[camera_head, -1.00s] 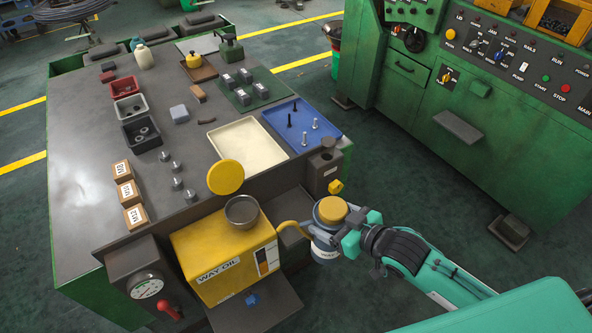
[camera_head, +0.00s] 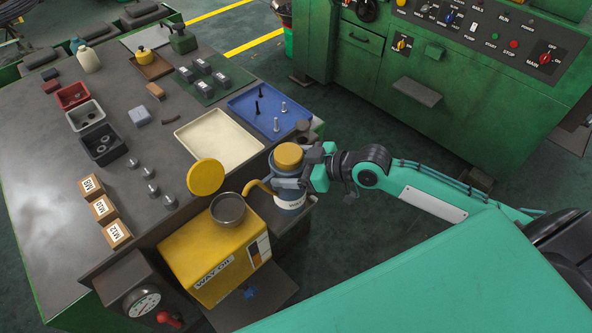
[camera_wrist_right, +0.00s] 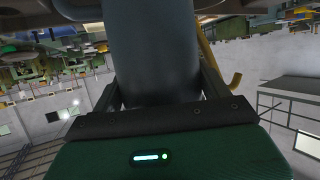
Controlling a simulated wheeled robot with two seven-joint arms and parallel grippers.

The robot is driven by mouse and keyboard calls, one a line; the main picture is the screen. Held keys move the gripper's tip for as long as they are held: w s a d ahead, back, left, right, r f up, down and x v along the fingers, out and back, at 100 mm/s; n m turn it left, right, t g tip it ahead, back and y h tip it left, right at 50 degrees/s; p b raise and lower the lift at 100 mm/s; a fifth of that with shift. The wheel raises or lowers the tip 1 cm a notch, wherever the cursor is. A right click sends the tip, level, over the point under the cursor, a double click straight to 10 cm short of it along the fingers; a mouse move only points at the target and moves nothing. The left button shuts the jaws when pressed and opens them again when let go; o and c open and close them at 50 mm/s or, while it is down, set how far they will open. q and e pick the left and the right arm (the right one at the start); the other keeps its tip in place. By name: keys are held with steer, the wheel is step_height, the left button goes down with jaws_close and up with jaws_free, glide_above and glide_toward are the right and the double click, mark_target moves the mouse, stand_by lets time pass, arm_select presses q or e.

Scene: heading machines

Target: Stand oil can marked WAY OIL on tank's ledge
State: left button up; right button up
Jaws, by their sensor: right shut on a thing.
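The oil can (camera_head: 289,196) is blue-grey with a yellow lid, a yellow spout pointing left and a pale label too small to read. My right gripper (camera_head: 302,180) is shut on its upper body from the right and holds it upright. In the right wrist view the can's body (camera_wrist_right: 152,50) fills the space between the fingers. The yellow tank (camera_head: 205,262) is marked WAY OIL. The dark ledge (camera_head: 284,222) lies at the tank's right side. The can is over or on this ledge; whether its base touches is unclear. My left gripper is out of view.
The tank's round yellow cap (camera_head: 205,177) stands open behind a grey filler bowl (camera_head: 228,209), close to the spout. A cream tray (camera_head: 222,139) and a blue tray (camera_head: 268,106) lie behind. A pressure gauge (camera_head: 141,300) is at front left. Open floor lies to the right.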

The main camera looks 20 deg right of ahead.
steer(key=w, duration=0.2)
steer(key=w+a+f+b, duration=0.1)
steer(key=w, duration=0.1)
steer(key=w+a+b, duration=0.1)
steer(key=w, duration=0.1)
steer(key=shift+w+a+f, duration=0.2)
steer(key=shift+w, duration=0.05)
steer(key=shift+w+f+b, duration=0.15)
steer(key=shift+f+b, duration=2)
steer(key=shift+f, duration=0.75)
steer(key=shift+f+b, duration=0.4)
steer(key=shift+f, duration=0.15)
steer(key=o, duration=1.8)
